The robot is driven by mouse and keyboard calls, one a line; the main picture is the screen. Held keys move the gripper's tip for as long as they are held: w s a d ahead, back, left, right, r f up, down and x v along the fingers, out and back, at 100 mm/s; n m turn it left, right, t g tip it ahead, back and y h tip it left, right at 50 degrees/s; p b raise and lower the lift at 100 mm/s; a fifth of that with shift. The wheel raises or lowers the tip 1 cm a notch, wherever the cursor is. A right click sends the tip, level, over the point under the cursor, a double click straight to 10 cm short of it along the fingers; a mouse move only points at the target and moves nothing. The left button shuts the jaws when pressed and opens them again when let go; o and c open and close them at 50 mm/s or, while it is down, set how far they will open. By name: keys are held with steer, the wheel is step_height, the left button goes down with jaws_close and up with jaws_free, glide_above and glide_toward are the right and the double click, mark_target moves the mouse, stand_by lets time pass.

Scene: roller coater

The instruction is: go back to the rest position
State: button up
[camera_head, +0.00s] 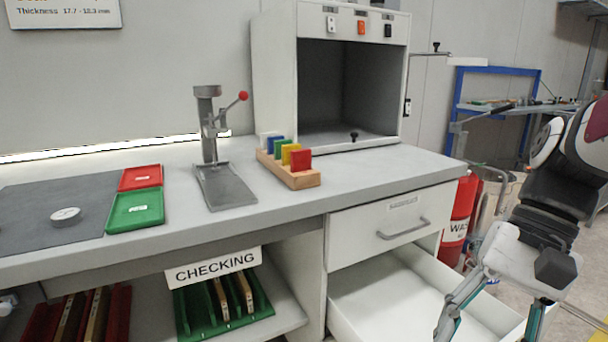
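My gripper (488,325) hangs at the lower right, pointing down. Its two fingers are spread apart, with nothing seen between them. The fingertips are at or past the bottom edge of the picture. It is in front of the pulled-out lower drawer (385,290), which looks empty in the part that shows. I cannot tell how far above the drawer the fingers are.
The bench (375,185) carries a wooden rack (290,172) with coloured plates, a lever press (212,150), red (141,178) and green (135,211) trays, and a white disc (66,216). The upper drawer (390,228) is closed. A red cylinder (460,220) stands beside the bench.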

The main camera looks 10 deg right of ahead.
steer(key=s+a+n+t+h, duration=0.3)
steer(key=s+a+n+h, duration=0.3)
steer(key=s, duration=0.4)
step_height(320, 180, up, 27)
steer(key=d+n+t+p, duration=0.1)
steer(key=d+t+p, duration=0.1)
steer(key=p, duration=2.4)
steer(key=shift+t+y, duration=0.4)
steer(key=shift+t, duration=0.3)
